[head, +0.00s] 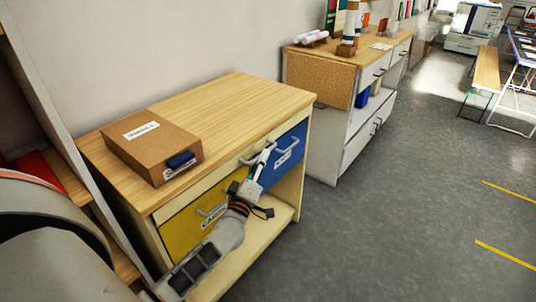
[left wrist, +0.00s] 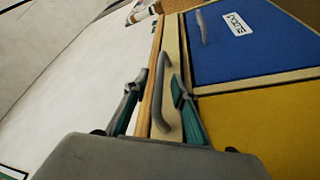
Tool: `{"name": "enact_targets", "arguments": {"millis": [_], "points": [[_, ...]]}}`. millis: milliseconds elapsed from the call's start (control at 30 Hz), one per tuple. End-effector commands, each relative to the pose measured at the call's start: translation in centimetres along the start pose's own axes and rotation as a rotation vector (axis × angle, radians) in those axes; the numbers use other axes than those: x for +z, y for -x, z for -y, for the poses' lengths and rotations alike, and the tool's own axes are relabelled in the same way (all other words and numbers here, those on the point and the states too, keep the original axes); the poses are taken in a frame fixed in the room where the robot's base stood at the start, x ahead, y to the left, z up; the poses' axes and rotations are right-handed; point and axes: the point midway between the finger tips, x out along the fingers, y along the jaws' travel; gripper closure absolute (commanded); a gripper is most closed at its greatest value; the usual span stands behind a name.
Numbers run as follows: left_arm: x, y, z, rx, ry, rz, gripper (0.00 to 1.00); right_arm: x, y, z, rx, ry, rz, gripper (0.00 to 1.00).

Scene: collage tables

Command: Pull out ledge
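The ledge (left wrist: 172,48) is a narrow pale wood strip under the tabletop of a wooden cabinet, with a grey bar handle (left wrist: 157,90). In the head view, the handle (head: 249,160) is partly covered by my left gripper (head: 265,156), which is at the cabinet's front. In the left wrist view, my left gripper (left wrist: 158,98) is open, with its two teal-and-grey fingers apart on either side of the handle. I cannot tell whether a finger touches it. The ledge looks flush with the cabinet front. My right gripper is not in view.
Below the ledge are a yellow drawer (head: 186,228) and a blue drawer (head: 291,150) with handles. A brown box (head: 152,147) sits on the tabletop (head: 232,105). A second cabinet (head: 326,125) stands behind to the right. Grey floor (head: 400,230) lies open at right.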

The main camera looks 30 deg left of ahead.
Motion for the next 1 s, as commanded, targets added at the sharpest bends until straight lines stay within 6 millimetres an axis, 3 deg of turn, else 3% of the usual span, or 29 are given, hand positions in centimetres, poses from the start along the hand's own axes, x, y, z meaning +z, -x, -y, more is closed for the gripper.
{"name": "enact_targets", "arguments": {"millis": [200,567,600,700,1000], "points": [[0.1,-2.6,0.1,-0.001,-0.001,0.001,0.74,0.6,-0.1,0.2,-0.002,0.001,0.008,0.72],[0.1,-3.4,0.0,0.0,-0.002,0.002,0.74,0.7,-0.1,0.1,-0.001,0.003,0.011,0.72],[0.1,-3.4,0.0,0.0,-0.002,0.002,0.76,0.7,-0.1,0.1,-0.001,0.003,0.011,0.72],[0.1,-3.4,0.0,0.0,-0.002,0.002,1.0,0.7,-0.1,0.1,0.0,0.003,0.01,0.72],[0.1,-3.3,0.0,0.0,-0.002,0.002,1.0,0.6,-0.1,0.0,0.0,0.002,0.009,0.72]]}}
